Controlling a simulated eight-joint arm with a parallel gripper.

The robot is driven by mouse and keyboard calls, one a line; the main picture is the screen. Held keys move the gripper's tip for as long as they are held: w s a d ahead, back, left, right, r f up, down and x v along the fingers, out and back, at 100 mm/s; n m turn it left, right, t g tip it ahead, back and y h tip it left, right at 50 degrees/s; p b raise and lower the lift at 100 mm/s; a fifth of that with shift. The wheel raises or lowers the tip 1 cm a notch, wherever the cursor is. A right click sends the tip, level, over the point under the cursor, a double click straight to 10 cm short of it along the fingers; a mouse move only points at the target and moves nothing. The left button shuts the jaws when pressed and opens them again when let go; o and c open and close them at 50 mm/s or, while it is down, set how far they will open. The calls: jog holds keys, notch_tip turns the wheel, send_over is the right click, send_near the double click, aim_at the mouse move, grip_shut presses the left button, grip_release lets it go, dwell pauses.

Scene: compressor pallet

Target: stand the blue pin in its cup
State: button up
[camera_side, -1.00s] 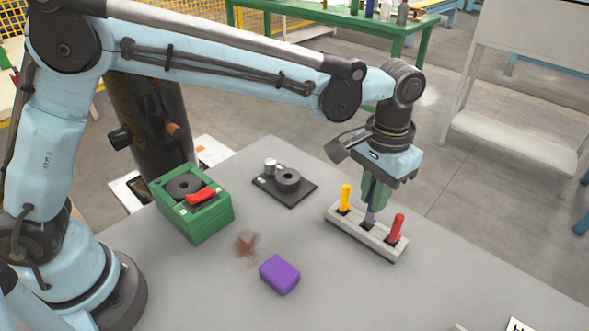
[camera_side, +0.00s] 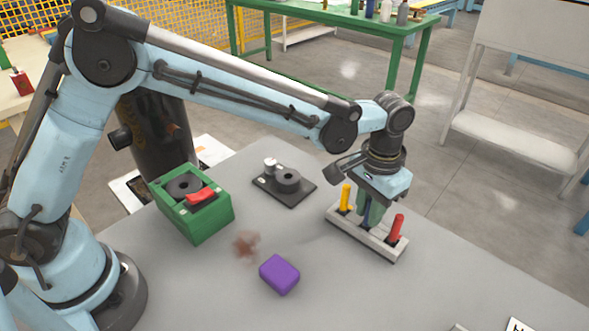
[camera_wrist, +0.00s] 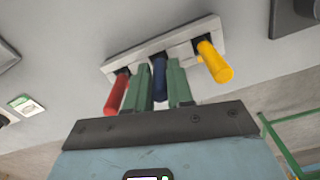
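The blue pin (camera_wrist: 159,78) stands between the red pin (camera_wrist: 116,95) and the yellow pin (camera_wrist: 214,61) at the pale rack (camera_side: 334,218). Its lower end is at the rack's middle cup; in the wrist view the pin looks upright, in line with the fingers. My gripper (camera_wrist: 160,68) has its green fingers on both sides of the blue pin, close against it, and appears shut on it. In the side view my gripper (camera_side: 371,212) is low over the rack and partly hides the blue pin (camera_side: 366,213). How deep the pin sits is hidden.
The yellow pin (camera_side: 346,197) and red pin (camera_side: 396,228) stand close on either side of my fingers. A green box (camera_side: 205,224), a dark plate with a ring (camera_side: 284,190) and a purple block (camera_side: 279,275) lie to the left on the grey table (camera_side: 330,285).

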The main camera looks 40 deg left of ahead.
jog(key=o, duration=0.3)
notch_tip(320, 180, up, 12)
jog(key=s+a+r+n+t, duration=0.1)
jog(key=s+a+r+t, duration=0.1)
jog(key=a, duration=0.4)
jog(key=s+a+r+t, duration=0.1)
jog(key=s+a, duration=0.1)
jog(key=a, duration=0.5)
jog(key=s+a+f+n+t, duration=0.1)
jog(key=s+a+f+t, duration=0.3)
jog(key=s+a, duration=0.5)
jog(key=shift+s+a+f+n, duration=0.3)
jog(key=shift+a+f, duration=0.45)
jog(key=shift+f, duration=0.15)
